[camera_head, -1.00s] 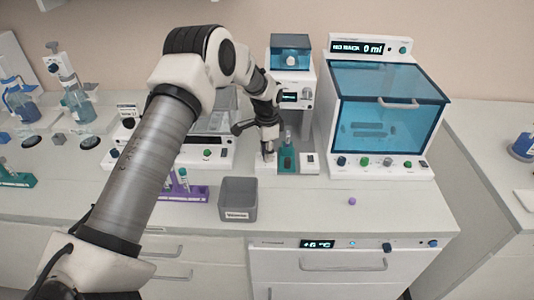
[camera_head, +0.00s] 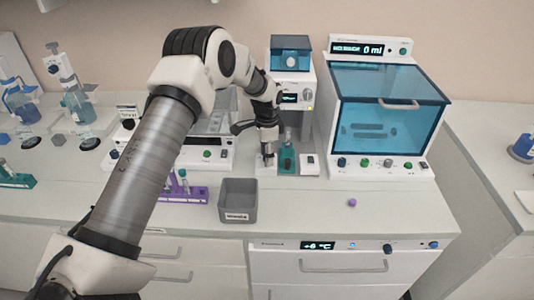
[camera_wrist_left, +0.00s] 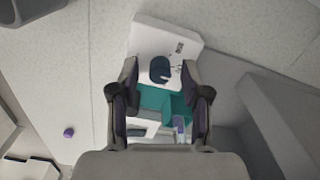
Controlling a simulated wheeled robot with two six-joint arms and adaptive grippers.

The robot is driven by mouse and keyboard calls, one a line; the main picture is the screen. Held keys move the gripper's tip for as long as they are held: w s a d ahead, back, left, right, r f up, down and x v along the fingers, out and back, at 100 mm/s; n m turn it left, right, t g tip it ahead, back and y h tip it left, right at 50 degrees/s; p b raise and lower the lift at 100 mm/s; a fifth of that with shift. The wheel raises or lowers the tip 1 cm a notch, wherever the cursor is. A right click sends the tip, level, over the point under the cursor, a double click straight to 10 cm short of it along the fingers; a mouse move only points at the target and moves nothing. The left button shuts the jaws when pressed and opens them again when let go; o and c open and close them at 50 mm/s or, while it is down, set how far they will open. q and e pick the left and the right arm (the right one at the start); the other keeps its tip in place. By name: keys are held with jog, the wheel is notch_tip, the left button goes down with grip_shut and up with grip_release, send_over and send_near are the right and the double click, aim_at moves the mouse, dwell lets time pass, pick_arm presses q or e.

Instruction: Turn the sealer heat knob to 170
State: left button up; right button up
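The sealer (camera_head: 292,82) is a tall white machine with a blue top and a small lit display, behind my left arm. A white block (camera_head: 264,169) sits left of the teal base (camera_head: 288,168). In the left wrist view the block (camera_wrist_left: 150,35) carries a dark round knob (camera_wrist_left: 160,69) with small marks beside it. My left gripper (camera_head: 268,157) points down at this block. In the left wrist view the gripper (camera_wrist_left: 161,70) is open, a finger on each side of the knob with gaps showing. The knob's setting is too small to read. My right gripper is out of view.
A small white box (camera_head: 309,168) stands right of the teal base. A cabinet with a blue window (camera_head: 385,105) is further right. A grey bin (camera_head: 238,205) and a purple cap (camera_head: 352,203) lie in front. A purple tube rack (camera_head: 184,193) is left of the bin.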

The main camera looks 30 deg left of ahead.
pick_arm(q)
notch_tip(320, 180, up, 12)
dwell(0.4)
dwell(0.3)
